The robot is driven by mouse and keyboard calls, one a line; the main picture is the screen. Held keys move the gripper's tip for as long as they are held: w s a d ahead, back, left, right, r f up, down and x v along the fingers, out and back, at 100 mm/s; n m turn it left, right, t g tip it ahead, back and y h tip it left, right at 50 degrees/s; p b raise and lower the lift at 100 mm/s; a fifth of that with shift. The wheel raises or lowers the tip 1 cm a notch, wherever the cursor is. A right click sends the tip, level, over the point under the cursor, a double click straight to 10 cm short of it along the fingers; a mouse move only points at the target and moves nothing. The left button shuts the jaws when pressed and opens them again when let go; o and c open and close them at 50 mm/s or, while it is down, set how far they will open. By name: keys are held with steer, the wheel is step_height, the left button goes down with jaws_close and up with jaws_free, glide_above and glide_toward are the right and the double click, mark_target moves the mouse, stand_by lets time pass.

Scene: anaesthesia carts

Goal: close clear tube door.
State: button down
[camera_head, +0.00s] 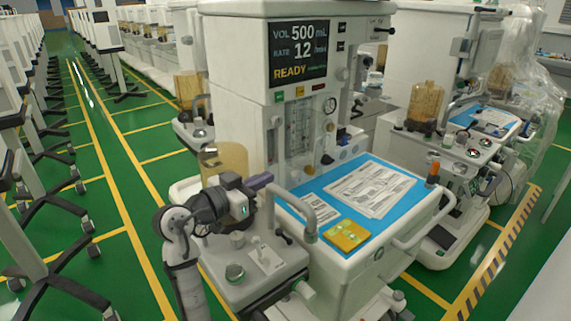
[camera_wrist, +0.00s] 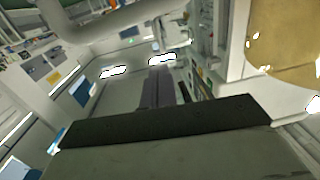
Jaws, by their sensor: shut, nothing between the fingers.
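The nearest anaesthesia cart (camera_head: 235,60) stands in the middle of the head view. Its clear tube door (camera_head: 300,127) seems to be the upright panel over the thin flow tubes, below the screen. I cannot tell how far it stands open. My gripper (camera_head: 265,181) is shut and empty, in front of the cart's lower left, left of the tube panel and below it. In the wrist view the closed fingers (camera_wrist: 158,88) point up the picture, towards pale cart surfaces; the door is not clearly made out there.
An amber canister (camera_head: 226,160) stands just behind my gripper and also shows in the wrist view (camera_wrist: 290,40). A curved grey handle (camera_head: 298,207) rises right of my gripper. A blue worktop (camera_head: 340,170) holds papers (camera_head: 370,187) and a yellow pad (camera_head: 346,235). Green aisle floor lies left.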

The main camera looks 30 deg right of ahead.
steer(key=w+d+p, duration=0.2)
steer(key=d+p, duration=0.3)
steer(key=d, duration=0.8)
steer(key=shift+d+f, duration=0.15)
steer(key=shift+d, duration=0.15)
